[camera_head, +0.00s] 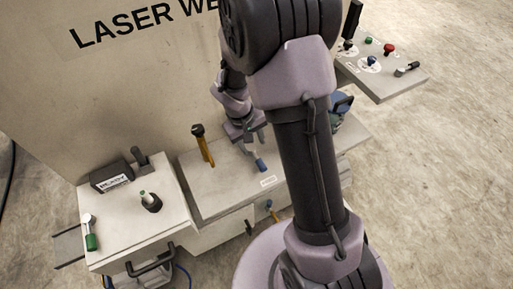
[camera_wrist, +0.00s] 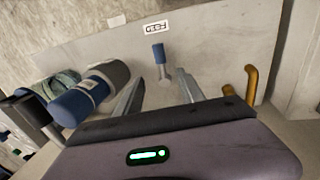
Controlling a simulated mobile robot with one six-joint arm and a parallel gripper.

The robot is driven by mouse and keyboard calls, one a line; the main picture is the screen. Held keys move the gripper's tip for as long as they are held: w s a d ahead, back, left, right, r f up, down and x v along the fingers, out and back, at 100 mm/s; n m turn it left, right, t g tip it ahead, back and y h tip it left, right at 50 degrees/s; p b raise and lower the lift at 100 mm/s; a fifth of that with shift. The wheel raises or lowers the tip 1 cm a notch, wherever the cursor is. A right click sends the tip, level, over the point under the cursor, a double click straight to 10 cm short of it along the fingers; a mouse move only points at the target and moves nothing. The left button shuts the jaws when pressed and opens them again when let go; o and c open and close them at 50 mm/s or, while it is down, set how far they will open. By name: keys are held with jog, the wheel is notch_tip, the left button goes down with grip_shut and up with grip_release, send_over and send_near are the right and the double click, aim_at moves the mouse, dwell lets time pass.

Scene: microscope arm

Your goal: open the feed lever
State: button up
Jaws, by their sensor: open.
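The feed lever is a small lever with a blue grip on a grey metal stem. It stands on a pale panel beside the FEED label (camera_wrist: 155,28), which reads upside down in the wrist view. The blue grip (camera_wrist: 159,54) shows in the wrist view just beyond the fingertips, between them in the picture. In the head view the lever (camera_head: 261,165) is on the middle worktop, near its front label (camera_head: 268,181). My gripper (camera_wrist: 161,76) is open, its two grey fingers apart with nothing between them. In the head view my gripper (camera_head: 254,142) is just behind the lever, partly hidden by my arm.
A yellow lever with a black knob (camera_head: 203,145) stands left of my gripper. A blue and grey cylinder (camera_wrist: 88,92) is close on the left in the wrist view. A left box (camera_head: 135,215) and a right panel (camera_head: 380,70) carry other controls. A tall wall rises behind.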

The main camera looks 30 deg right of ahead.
jog(key=r, duration=0.2)
jog(key=a+r+p, duration=0.1)
jog(key=r, duration=0.1)
jog(key=shift+r, duration=0.3)
